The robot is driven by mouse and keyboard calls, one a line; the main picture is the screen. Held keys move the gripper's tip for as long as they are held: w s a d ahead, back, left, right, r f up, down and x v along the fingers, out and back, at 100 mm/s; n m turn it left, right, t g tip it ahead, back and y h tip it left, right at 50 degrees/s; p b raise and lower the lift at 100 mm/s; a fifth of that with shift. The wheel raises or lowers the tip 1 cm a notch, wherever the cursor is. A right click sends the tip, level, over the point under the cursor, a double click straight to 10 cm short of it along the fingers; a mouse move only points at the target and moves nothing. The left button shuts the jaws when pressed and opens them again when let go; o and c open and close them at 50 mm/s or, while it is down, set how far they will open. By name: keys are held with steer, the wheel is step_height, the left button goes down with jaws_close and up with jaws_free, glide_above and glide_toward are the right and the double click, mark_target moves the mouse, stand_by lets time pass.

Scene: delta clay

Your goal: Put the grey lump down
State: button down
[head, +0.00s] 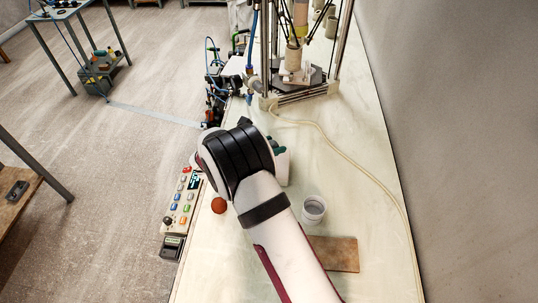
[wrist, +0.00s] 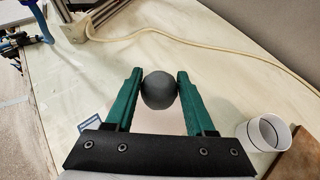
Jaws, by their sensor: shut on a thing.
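The grey lump (wrist: 158,90) is a dark, round ball held between the two green fingertips of my gripper (wrist: 159,88) in the wrist view. Both fingers touch its sides. Pale table surface (wrist: 225,75) shows around and beyond it; I cannot tell how high the lump is above the table. In the head view my own arm hides the lump and most of the gripper; only a bit of green finger shows.
A white cup (head: 313,209) stands beside a brown board (head: 345,254), right of my arm. A red-brown ball (head: 219,205) lies left, near a button panel (head: 182,203). A delta frame (head: 300,95) stands at the back. A pale hose (head: 345,150) runs along the right side.

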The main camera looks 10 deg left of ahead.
steer(key=shift+a+f, duration=0.2)
steer(key=shift+f, duration=0.9)
steer(key=shift+a+f, duration=0.15)
steer(key=shift+f, duration=0.95)
steer(key=shift+f, duration=0.1)
steer(key=shift+c, duration=1.2)
jaws_free()
